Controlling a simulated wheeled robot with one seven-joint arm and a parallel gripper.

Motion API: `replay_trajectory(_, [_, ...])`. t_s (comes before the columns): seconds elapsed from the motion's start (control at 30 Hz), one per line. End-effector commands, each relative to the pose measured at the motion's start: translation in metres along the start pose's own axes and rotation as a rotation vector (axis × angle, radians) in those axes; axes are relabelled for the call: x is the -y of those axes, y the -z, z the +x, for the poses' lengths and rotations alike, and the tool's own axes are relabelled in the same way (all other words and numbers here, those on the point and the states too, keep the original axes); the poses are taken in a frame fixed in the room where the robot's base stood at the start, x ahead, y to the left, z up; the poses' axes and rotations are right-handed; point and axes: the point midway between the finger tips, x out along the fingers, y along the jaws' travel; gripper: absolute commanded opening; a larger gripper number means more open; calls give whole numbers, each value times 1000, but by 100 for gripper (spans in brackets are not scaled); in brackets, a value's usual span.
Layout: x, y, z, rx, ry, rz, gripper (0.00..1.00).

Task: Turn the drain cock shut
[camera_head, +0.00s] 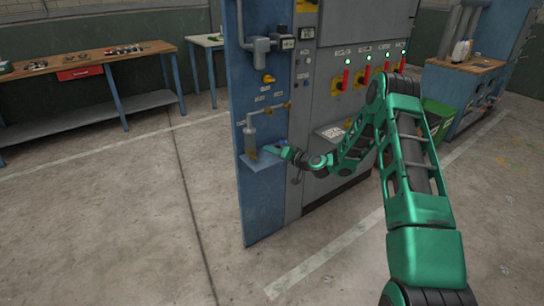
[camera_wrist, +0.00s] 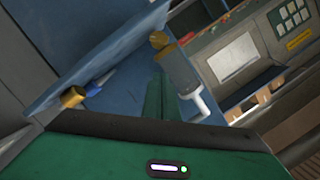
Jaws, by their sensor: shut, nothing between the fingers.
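A small brass fitting (camera_wrist: 73,97) with a blue handle (camera_wrist: 98,84) shows at the left of the wrist view, close to a blue ledge; it looks like the drain cock. I cannot tell its handle's exact angle. My gripper (camera_wrist: 160,92) is shut and empty, its green fingers together to the right of that fitting and apart from it in the picture. In the head view my gripper (camera_head: 268,150) is low in front of the blue panel (camera_head: 262,205), just above the small blue ledge (camera_head: 262,164). The fitting is too small there to make out surely.
Brass pipework (camera_head: 288,105) and a grey pipe unit (camera_head: 262,48) project from the panel above. Red levers (camera_head: 346,80) line the grey cabinet. Open floor lies left of the panel.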

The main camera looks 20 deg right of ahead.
Motion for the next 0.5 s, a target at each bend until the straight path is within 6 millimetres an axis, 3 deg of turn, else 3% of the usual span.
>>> replay_trajectory(0.13, [1,-1,28,0,2,-1,0])
replay_trajectory(0.3, [0,-26,32,2,0,3,0])
replay_trajectory(0.5, [2,-39,36,1,2,1,0])
